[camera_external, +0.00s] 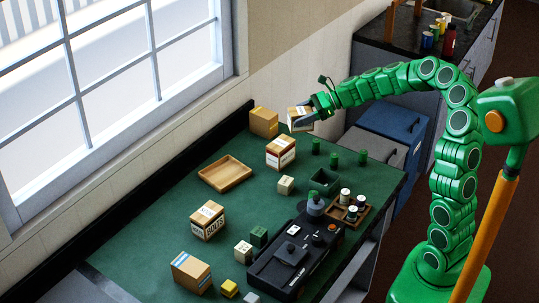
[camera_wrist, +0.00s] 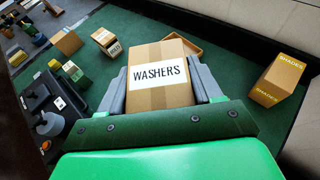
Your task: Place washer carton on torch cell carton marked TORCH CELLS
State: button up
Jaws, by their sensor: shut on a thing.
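My gripper (camera_external: 303,120) is shut on the washer carton (camera_external: 299,113), a tan box. It is held at the far right of the table, up and to the right of another carton. In the wrist view the washer carton (camera_wrist: 160,72) reads WASHERS on a white label and sits between my two grey fingers (camera_wrist: 160,90). A tan carton with a white label (camera_external: 281,154) stands on the table below and left of it in the external view. Its lettering is too small to read, so I cannot confirm TORCH CELLS. It seems hidden behind the washer carton in the wrist view.
A carton marked SHADES (camera_wrist: 278,80) stands close by, also seen in the external view (camera_external: 264,121). A wooden tray (camera_external: 225,185) lies left of the labelled carton. A BOLTS-like carton (camera_external: 207,221), green cylinders (camera_external: 334,159) and a black machine (camera_external: 295,255) occupy other parts of the table.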

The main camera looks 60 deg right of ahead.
jog(key=w+f, duration=0.2)
jog(key=w+d+f, duration=0.1)
jog(key=w+f, duration=0.1)
jog(key=w, duration=0.1)
jog(key=w+f, duration=0.2)
jog(key=shift+w+d+f, duration=0.15)
jog(key=shift+w+f, duration=0.05)
jog(key=shift+w, duration=0.1)
jog(key=shift+w+d+f, duration=0.15)
jog(key=shift+w+f, duration=0.45)
jog(key=shift+f, duration=1.55)
jog(key=shift+f, duration=0.1)
jog(key=o, duration=1.4)
